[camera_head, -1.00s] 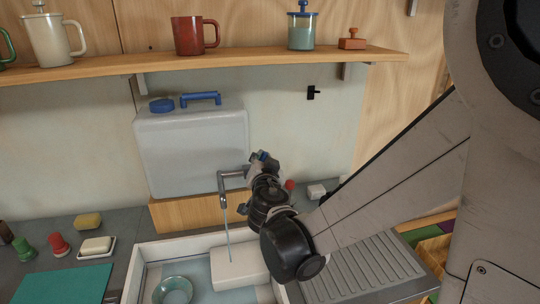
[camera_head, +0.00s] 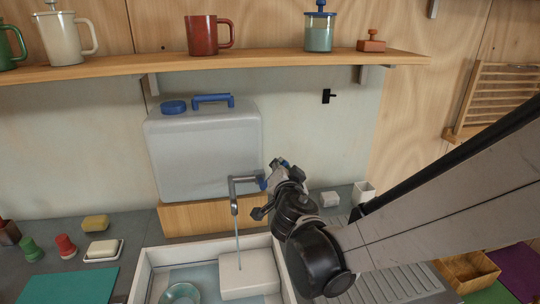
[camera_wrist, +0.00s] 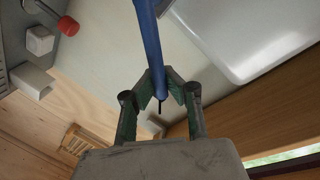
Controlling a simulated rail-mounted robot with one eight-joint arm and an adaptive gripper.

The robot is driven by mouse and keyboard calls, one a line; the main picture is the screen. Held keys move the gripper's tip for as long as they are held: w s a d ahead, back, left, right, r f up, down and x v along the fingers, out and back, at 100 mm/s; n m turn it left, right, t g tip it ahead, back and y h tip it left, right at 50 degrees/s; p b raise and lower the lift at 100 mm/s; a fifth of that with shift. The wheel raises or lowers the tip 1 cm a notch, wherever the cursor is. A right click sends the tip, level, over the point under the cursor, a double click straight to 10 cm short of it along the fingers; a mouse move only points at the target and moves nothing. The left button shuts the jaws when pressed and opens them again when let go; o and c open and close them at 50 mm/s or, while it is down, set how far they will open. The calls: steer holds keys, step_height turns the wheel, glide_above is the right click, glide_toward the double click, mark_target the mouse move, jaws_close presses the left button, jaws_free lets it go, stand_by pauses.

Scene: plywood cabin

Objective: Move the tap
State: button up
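The grey tap (camera_head: 243,181) sticks out low at the front of a pale water container (camera_head: 203,155), and a thin stream of water (camera_head: 238,240) runs from its spout into the sink (camera_head: 142,280). The tap's blue lever (camera_wrist: 149,40) shows in the wrist view, its end lying between my green fingers. My gripper (camera_head: 268,188) is at the right side of the tap. In the wrist view my gripper (camera_wrist: 161,88) has its fingers spread, with gaps visible around the lever. Whether a finger touches it, I cannot tell.
A white block (camera_head: 249,273) and a bowl (camera_head: 181,294) are in the sink. The shelf (camera_head: 120,67) above holds a red mug (camera_head: 208,36) and other vessels.

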steer(key=o, duration=0.6)
steer(key=shift+c, duration=0.2)
steer(key=shift+s, duration=0.1)
steer(key=s+r, duration=0.1)
steer(key=s, duration=1)
steer(key=shift+s+a+r, duration=0.25)
steer(key=shift+s, duration=0.15)
